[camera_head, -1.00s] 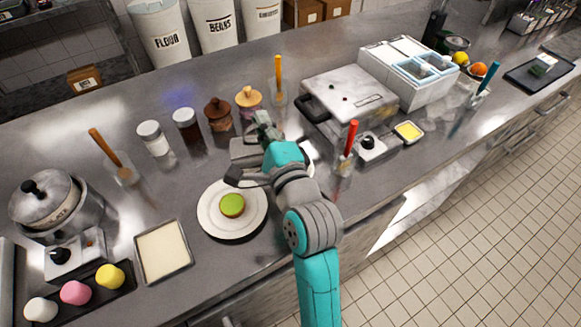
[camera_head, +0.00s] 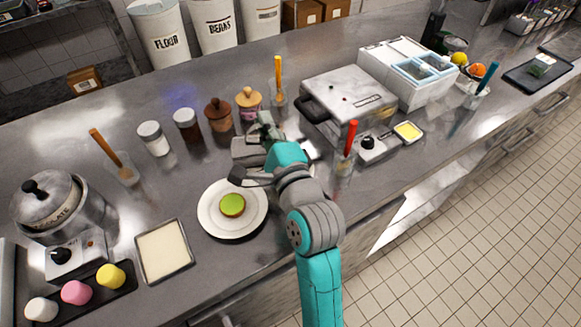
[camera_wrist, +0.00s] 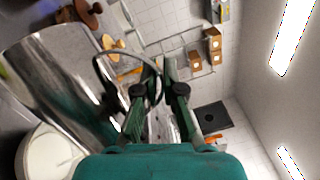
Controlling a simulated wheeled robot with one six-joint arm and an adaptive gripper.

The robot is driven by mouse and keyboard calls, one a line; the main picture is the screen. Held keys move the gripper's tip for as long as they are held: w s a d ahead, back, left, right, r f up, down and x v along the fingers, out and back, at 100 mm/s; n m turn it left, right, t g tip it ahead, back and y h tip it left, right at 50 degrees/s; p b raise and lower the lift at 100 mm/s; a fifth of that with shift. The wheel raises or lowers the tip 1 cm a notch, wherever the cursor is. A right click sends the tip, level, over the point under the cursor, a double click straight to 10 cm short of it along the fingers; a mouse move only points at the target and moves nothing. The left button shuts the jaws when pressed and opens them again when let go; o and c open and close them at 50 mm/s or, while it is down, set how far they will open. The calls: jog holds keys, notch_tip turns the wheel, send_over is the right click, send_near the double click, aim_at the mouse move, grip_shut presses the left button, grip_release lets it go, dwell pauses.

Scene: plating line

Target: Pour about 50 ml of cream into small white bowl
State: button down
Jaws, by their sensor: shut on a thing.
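A shiny metal pitcher (camera_wrist: 65,85) fills the left of the wrist view, lying at a slant there. My gripper (camera_wrist: 158,85) is shut on its dark looped handle. In the head view my gripper (camera_head: 264,132) is above the counter, behind the white plate, and the grey pitcher (camera_head: 248,150) shows beside it, partly hidden by my arm. A round white bowl (camera_wrist: 48,158) with a pale inside is at the lower left of the wrist view, near the pitcher. In the head view my arm mostly hides that area. Whether cream is flowing cannot be seen.
Jars (camera_head: 188,126) and lidded pots (camera_head: 218,115) stand behind left. A metal press (camera_head: 350,100) and a cup with a red-handled tool (camera_head: 345,160) are close on the right.

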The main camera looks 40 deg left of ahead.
jog(key=shift+w+d+r+m, duration=0.2)
jog(key=shift+w+d+m, duration=0.1)
jog(key=shift+m, duration=0.1)
dwell(0.9)
jog(key=s+a+n, duration=0.1)
jog(key=a+n, duration=0.1)
jog(key=shift+s+a+r+n+g, duration=0.1)
jog(key=shift+s+r+n+g, duration=0.05)
jog(key=shift+s+n+g, duration=0.2)
dwell(0.7)
